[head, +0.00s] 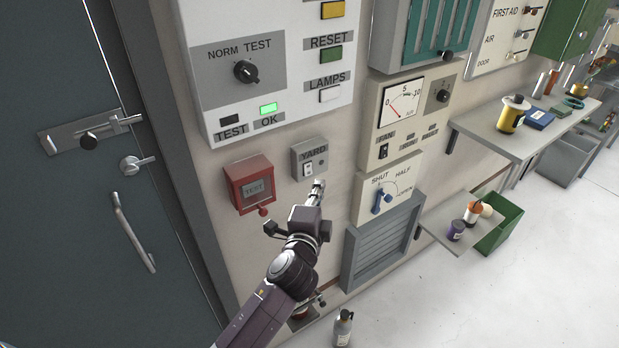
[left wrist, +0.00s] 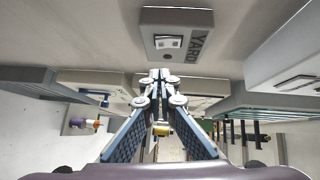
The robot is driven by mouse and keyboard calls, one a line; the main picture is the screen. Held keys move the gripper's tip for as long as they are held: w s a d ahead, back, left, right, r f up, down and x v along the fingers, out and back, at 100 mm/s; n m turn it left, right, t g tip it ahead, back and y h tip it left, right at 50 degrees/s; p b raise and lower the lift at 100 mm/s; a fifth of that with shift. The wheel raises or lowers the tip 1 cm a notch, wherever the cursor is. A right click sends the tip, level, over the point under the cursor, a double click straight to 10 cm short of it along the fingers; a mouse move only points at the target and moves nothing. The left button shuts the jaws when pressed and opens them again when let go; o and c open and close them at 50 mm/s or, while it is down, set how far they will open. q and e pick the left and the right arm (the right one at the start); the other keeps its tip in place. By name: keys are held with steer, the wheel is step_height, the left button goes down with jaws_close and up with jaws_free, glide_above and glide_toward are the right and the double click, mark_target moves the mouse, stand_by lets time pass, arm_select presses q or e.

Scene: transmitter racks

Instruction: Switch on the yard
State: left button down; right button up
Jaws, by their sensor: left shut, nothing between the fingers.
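The YARD switch box (head: 309,157) is a small grey box on the wall, right of the red TEST box. It has a white rocker switch (head: 307,169) and a small round dark spot beside it. In the left wrist view the YARD box (left wrist: 202,33) is at the top, with its rocker (left wrist: 168,42) in plain sight. My left gripper (head: 318,186) is shut and empty. Its tips are just below the YARD box in the head view. In the left wrist view the closed tips (left wrist: 160,76) point toward the box and look apart from it. My right gripper is not in view.
The red TEST box (head: 236,181) is close on the left. The NORM TEST panel (head: 322,54) is above. The fan panel (head: 418,148) and SHUT/HALF/OPEN panel (head: 364,203) are on the right. A bottle (head: 343,328) stands on the floor below. Open floor lies at right.

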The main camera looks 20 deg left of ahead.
mark_target(311, 174)
arm_select(q)
steer(key=w+a, duration=0.1)
steer(key=w+a+p, duration=0.1)
steer(key=a, duration=0.1)
steer(key=shift+w+a+f, duration=0.1)
steer(key=shift+a+f, duration=0.05)
steer(key=shift+f, duration=0.05)
steer(key=shift+w+a+f+b, duration=0.15)
steer(key=shift+f+b, duration=0.25)
steer(key=shift+b, duration=0.85)
steer(key=shift+r+p, duration=0.3)
steer(key=shift+p, duration=0.1)
steer(key=shift+f, duration=0.1)
